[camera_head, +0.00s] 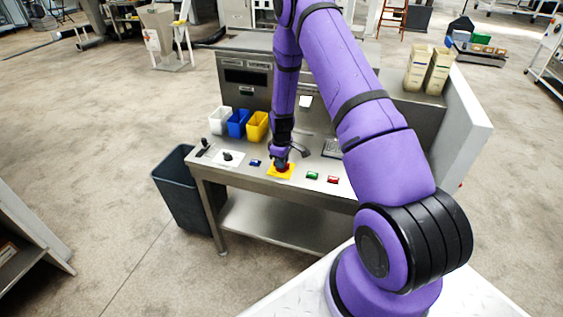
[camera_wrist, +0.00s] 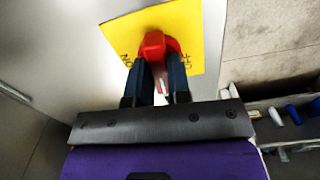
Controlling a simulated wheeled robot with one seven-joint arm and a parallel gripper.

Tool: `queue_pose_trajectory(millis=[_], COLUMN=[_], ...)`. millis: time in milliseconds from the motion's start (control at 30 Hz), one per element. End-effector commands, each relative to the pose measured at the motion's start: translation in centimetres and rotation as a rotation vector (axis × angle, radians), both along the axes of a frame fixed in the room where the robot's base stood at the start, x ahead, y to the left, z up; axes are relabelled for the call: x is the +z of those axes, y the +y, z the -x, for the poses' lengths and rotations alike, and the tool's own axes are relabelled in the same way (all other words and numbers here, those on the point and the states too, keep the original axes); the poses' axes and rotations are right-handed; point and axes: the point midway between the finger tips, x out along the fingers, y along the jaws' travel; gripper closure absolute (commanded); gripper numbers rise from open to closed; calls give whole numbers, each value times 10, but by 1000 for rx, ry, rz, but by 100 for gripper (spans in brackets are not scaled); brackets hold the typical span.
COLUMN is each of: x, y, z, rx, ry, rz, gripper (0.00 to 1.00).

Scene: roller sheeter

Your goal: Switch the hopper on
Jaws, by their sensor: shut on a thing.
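A red switch knob (camera_wrist: 154,44) sits on a yellow plate (camera_wrist: 186,22) with dark lettering, partly hidden by my fingers. In the head view the yellow plate (camera_head: 274,172) lies on the grey control table's top, near its front edge. My gripper (camera_head: 282,163) points down over this plate. In the wrist view my gripper's two dark fingers (camera_wrist: 160,72) are shut on the red knob, one on each side of it. The rest of the lettering is too small or covered to read.
A blue button (camera_head: 255,163) lies left of the plate; green (camera_head: 312,175) and red (camera_head: 333,180) buttons lie right. White, blue and yellow bins (camera_head: 257,126) stand behind. A dark bin (camera_head: 178,190) stands on the floor at left. A light panel (camera_head: 455,130) rises at right.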

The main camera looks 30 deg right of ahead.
Motion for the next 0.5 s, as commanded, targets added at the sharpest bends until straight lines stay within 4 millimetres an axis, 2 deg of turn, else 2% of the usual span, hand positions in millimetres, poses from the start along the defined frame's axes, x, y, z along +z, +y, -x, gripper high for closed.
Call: queue_pose_trajectory(millis=[500], x=[0], y=[0], z=[0], rx=[-450], ry=[1], rz=[1], gripper=[100])
